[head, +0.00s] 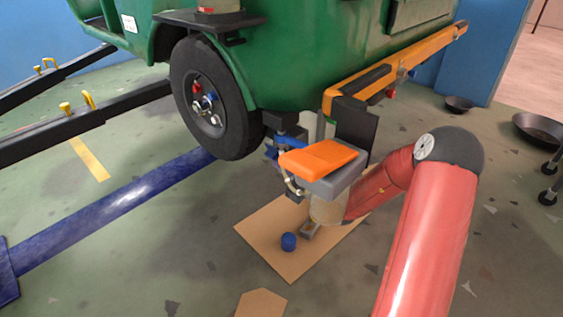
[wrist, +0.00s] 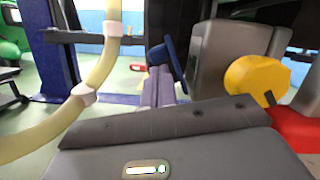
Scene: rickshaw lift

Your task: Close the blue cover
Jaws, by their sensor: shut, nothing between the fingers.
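The blue cover (wrist: 176,62) appears in the wrist view as a dark blue flat piece, standing tilted and raised rather than lying flat. My gripper (wrist: 159,72) shows as two pale fingers close together with nothing between them, their tips close by the blue piece. I cannot tell whether they touch it. In the head view small blue parts (head: 290,141) show behind an orange-topped grey block (head: 320,158), beside the wheel. I cannot tell if one of them is the cover, and the fingertips are not clear there.
A green rickshaw body (head: 310,55) with a black wheel (head: 205,100) stands close by. An orange bar (head: 410,62) runs along its side. A pale hose (wrist: 92,85) hangs left of the fingers. A cardboard sheet (head: 265,228) with a blue round object (head: 288,241) lies on the floor.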

